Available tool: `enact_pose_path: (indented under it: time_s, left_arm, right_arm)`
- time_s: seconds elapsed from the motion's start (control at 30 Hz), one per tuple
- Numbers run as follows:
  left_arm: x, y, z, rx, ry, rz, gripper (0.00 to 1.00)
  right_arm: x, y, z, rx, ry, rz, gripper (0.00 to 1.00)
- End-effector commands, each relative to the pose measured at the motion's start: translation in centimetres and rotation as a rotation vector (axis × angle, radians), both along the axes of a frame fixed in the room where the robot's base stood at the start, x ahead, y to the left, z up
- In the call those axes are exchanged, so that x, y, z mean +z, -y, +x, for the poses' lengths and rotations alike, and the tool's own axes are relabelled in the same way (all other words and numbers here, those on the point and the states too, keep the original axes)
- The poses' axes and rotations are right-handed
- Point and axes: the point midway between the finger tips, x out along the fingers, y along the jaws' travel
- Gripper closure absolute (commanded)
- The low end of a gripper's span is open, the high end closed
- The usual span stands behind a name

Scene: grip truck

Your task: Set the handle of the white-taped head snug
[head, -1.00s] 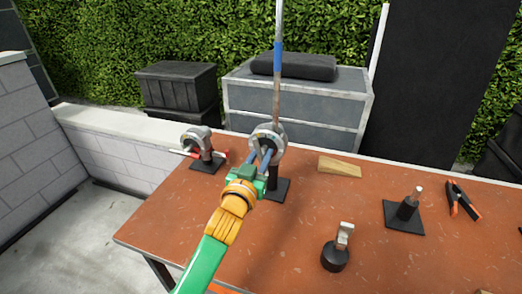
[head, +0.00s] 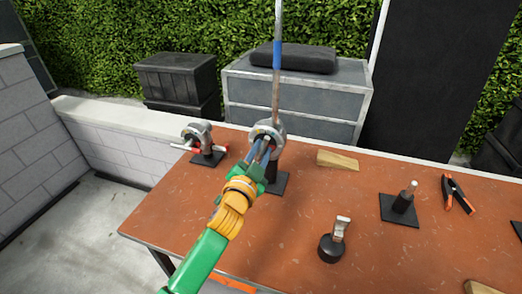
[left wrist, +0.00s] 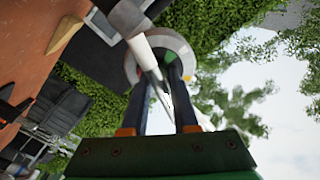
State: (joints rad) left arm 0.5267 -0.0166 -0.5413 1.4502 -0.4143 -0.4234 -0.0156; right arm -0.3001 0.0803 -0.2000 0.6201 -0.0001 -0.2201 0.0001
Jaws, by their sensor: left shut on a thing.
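A round grey grip head (head: 271,128) stands on a black base plate (head: 274,184) near the middle of the table and holds a tall upright rod with a blue band (head: 277,55). My left gripper (head: 264,148) is at the front of this head, shut on its handle. In the left wrist view the pale handle (left wrist: 153,70) runs between the fingers (left wrist: 158,112), with the head's ring (left wrist: 184,53) behind. A second grey head (head: 197,131) with a red-tipped handle (head: 184,147) stands to the left. I cannot make out white tape on either head. My right gripper is not in view.
A wooden wedge (head: 338,160), a black base with a short pin (head: 404,200), an orange-tipped clamp (head: 456,195) and a round black-based piece (head: 333,246) sit to the right on the brown table (head: 290,225). A low wall borders the left.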

Motion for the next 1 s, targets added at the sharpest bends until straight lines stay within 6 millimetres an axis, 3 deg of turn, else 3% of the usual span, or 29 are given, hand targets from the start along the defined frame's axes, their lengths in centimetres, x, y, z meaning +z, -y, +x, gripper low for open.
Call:
enact_pose_path:
  time_s: [0.43, 0.47, 0.57, 0.87, 1.0]
  left_arm:
    - [-0.1, 0.0, 0.0, 0.001, 0.002, 0.01, 1.0]
    - [-0.1, 0.0, 0.0, 0.001, 0.002, 0.01, 0.7]
    - [-0.1, 0.0, 0.0, 0.001, 0.002, 0.01, 0.43]
    - [0.0, 0.0, -0.1, 0.001, 0.002, 0.009, 0.43]
    - [-0.1, -0.5, -1.2, 0.001, 0.003, 0.011, 0.43]
  right_arm:
    - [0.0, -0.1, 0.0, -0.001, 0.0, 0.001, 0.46]
    - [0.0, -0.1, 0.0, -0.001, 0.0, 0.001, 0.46]
    - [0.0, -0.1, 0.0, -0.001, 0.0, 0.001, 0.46]
    - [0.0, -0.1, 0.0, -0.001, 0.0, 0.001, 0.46]
    - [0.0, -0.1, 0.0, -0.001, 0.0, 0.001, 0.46]
